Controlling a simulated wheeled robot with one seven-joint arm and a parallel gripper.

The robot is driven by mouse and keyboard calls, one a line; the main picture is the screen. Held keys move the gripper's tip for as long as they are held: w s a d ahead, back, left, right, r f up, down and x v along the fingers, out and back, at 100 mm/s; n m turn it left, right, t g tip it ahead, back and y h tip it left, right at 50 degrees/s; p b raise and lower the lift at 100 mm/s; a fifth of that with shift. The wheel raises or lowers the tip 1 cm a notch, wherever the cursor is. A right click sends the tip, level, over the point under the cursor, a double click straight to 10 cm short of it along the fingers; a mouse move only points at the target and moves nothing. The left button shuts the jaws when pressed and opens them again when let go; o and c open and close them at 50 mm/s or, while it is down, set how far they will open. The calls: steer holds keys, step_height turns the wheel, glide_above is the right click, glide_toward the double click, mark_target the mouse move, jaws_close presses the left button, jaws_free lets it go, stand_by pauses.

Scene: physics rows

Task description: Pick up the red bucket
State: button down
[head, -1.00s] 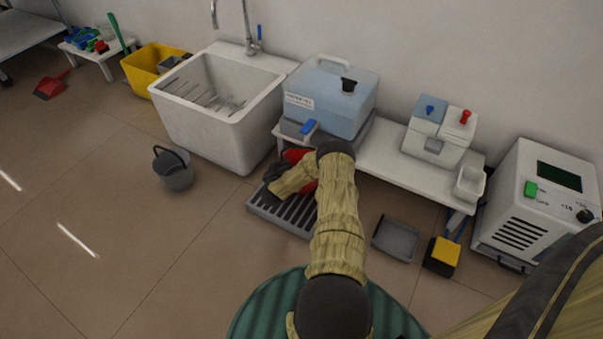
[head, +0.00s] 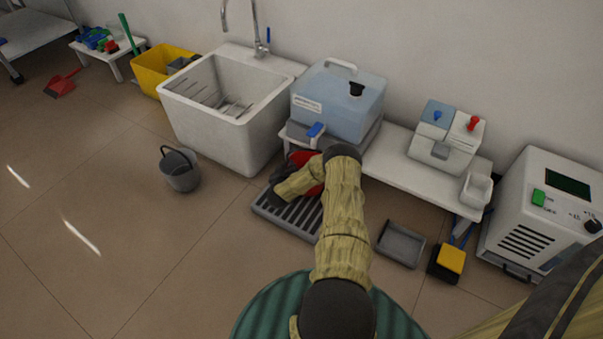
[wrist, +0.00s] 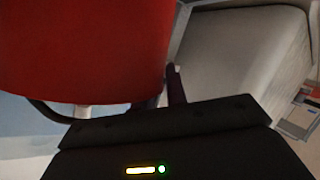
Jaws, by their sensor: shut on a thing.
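The red bucket (head: 302,157) is mostly hidden behind my arm in the head view, above the grey slatted floor grate (head: 284,219) and in front of the white bench. In the wrist view the bucket (wrist: 85,50) fills the upper left, close to the camera, with a dark thin handle curving below it. My gripper (wrist: 172,88) is shut on the bucket, its dark finger beside the bucket's edge. In the head view only dark parts of my gripper (head: 279,177) show. The exact grip point, and whether the bucket touches the grate, cannot be told.
A grey bucket (head: 181,174) stands on open floor at left. A white sink (head: 215,133) is behind left. The bench (head: 410,181) carries a blue tank (head: 337,105).

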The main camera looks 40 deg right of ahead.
mark_target(288, 157)
steer(key=shift+r, duration=0.1)
step_height(288, 157, up, 3)
steer(key=p, duration=0.3)
steer(key=shift+r, duration=0.15)
steer(key=shift+a+r+p, duration=0.1)
steer(key=shift+r+p, duration=0.25)
steer(key=s+a+p, duration=0.7)
steer(key=s+a, duration=0.5)
steer(key=s, duration=0.1)
steer(key=shift+a+f, duration=0.15)
steer(key=shift+f, duration=0.2)
